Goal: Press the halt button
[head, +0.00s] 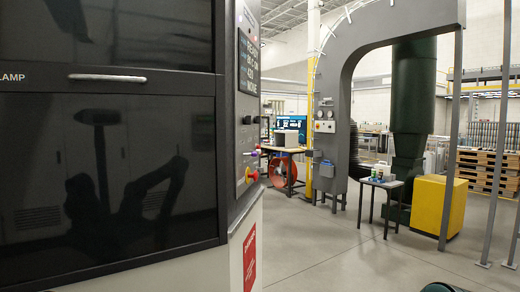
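A narrow control panel (246,140) is on the angled side face of the large grey machine at the left, seen nearly edge-on. The labels beside the buttons are too small to read, so I cannot confirm which is marked halt. Neither of my grippers is in view, and nothing visible touches the panel.
The machine's black glass front (100,180) has a metal handle (108,78) and reflects a dark robot shape. Open floor (310,250) lies right of the machine. Farther back are a grey arch (345,90), a small table (380,182) and a yellow box (438,207).

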